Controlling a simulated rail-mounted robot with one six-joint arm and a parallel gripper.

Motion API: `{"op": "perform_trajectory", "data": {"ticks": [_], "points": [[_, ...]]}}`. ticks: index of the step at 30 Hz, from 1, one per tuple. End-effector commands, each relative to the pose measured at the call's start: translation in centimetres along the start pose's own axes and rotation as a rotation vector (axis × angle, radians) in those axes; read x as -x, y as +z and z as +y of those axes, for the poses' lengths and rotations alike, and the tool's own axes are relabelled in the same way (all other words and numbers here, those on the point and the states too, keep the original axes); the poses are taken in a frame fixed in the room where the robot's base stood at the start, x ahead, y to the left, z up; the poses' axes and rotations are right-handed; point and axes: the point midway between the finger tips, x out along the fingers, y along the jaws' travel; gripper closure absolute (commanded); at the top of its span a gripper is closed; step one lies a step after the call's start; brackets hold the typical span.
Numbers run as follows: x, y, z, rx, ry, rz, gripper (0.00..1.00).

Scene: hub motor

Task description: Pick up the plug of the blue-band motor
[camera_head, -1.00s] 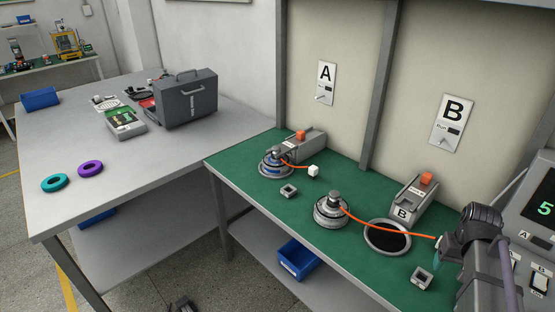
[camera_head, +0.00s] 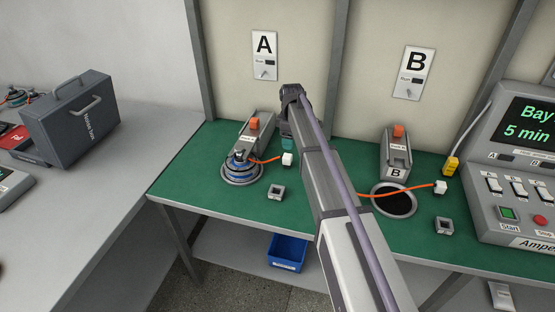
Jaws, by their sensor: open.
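The blue-band motor (camera_head: 241,167) sits in a round holder at the left of the green bench. An orange cable runs from it to a small white plug (camera_head: 288,159) on the bench. My gripper (camera_head: 288,146) is open and hangs just above or behind this plug in the picture; its teal fingers are small and partly hidden by my arm. I cannot tell whether they touch the plug. A second white plug (camera_head: 440,187) on an orange cable lies farther right. The motor at that cable's other end is hidden behind my arm.
Two small grey sockets (camera_head: 276,192) and (camera_head: 443,225) stand on the green bench (camera_head: 205,150). Clamp stations A (camera_head: 254,127) and B (camera_head: 396,150) stand behind. A round dark opening (camera_head: 394,201) lies before B. A control console (camera_head: 520,190) stands at right.

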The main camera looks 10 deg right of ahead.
Motion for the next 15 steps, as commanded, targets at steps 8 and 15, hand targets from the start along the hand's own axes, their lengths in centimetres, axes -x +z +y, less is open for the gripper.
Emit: {"op": "perform_trajectory", "data": {"ticks": [8,15], "points": [[-4.4,-0.1,-0.1,-0.001,0.0,0.0,0.34],[-5.8,-0.1,-0.1,-0.002,0.0,0.0,0.34]]}}
